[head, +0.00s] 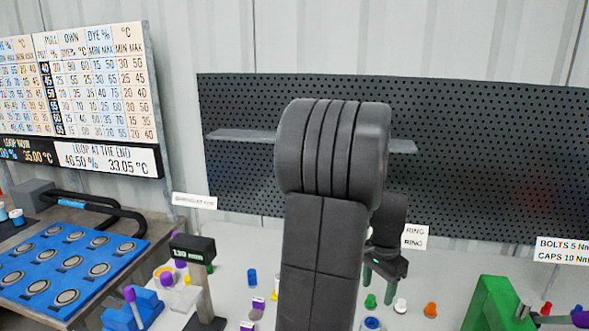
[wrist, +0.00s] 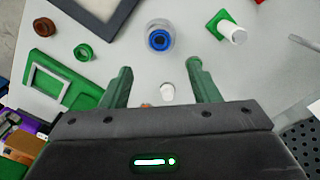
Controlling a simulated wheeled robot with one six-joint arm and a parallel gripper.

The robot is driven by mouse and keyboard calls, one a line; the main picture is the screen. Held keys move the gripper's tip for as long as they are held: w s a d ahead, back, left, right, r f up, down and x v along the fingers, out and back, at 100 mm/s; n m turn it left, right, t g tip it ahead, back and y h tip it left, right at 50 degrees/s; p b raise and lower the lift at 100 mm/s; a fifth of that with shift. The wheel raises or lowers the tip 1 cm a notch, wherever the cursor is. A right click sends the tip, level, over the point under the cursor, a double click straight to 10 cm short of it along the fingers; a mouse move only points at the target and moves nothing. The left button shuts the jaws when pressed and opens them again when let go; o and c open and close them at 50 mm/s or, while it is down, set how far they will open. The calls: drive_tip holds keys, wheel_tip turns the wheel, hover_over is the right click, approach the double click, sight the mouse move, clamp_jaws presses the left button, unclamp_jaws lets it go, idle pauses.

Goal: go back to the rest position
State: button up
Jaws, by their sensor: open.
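My gripper (wrist: 158,85) shows in the wrist view with its two green fingers apart and nothing between their tips. It also shows in the head view (head: 378,272), partly hidden behind my dark arm, above the light table. A clear round part with a blue centre (wrist: 160,37) lies beyond the fingertips in the wrist view.
A green block (head: 490,305) stands at the right. Small coloured caps, such as an orange one (head: 430,310), stand on the table. A black stand with a display (head: 192,248) and a blue tray (head: 70,262) are at left. A perforated panel (head: 480,160) rises behind.

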sight(372, 322)
wheel_tip(372, 322, down, 10)
drive_tip(key=shift+r+p, duration=0.2)
drive_tip(key=shift+p, duration=0.2)
idle(0.3)
